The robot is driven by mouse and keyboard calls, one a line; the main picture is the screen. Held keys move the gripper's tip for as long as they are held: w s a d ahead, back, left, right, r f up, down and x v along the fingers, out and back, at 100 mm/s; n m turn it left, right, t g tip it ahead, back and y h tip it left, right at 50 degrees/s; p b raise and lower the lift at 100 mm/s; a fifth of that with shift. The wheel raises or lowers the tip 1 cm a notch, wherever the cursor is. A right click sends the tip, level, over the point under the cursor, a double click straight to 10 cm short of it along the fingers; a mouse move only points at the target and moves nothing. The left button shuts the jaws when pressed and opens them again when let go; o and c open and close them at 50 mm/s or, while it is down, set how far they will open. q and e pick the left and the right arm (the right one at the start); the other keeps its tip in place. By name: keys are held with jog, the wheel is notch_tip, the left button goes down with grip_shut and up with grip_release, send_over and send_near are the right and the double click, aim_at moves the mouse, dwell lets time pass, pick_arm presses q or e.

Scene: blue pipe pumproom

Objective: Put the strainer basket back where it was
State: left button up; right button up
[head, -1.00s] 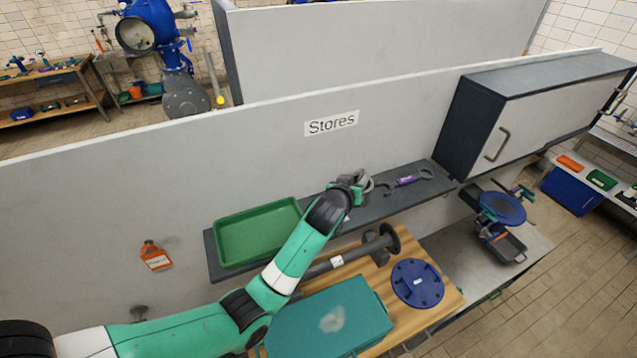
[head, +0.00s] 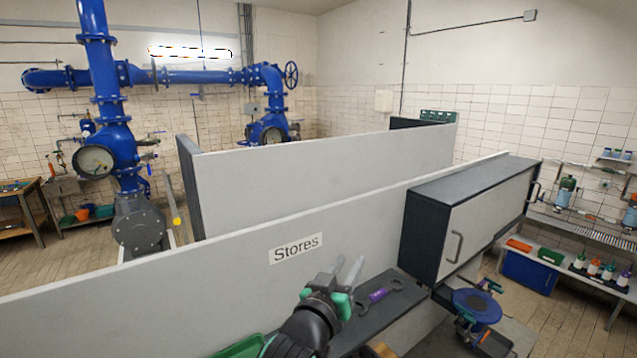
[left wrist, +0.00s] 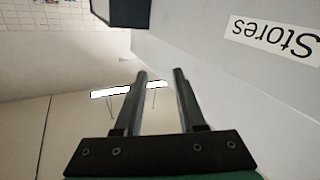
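I see no strainer basket that I can make out in either view. My left gripper (head: 345,275) is raised in front of the Stores partition, above the dark shelf. Its two fingers are apart with nothing between them, and they also show open and empty in the left wrist view (left wrist: 160,75). My right gripper is in neither view.
The Stores sign (head: 296,248) is on the grey partition (head: 150,300). A dark shelf (head: 350,342) holds a purple-handled wrench (head: 380,294) and part of a green tray (head: 238,347). A closed cabinet (head: 480,225) juts out at right. Blue pipework (head: 185,77) stands behind.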

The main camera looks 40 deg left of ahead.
pick_arm(q)
jog(key=s+d+r+m+t+h, duration=0.3)
jog(key=s+d+r+t, duration=0.2)
jog(key=s+r, duration=0.5)
jog(key=s+d+r+m+t+h, duration=0.3)
jog(key=s+r, duration=0.8)
jog(key=r, duration=0.5)
jog(key=d+t+h, duration=0.1)
jog(key=d+t, duration=0.1)
jog(key=d, duration=0.1)
jog(key=shift+s+d+r+m, duration=0.2)
jog(key=shift+r+m, duration=0.1)
jog(key=shift+r, duration=0.1)
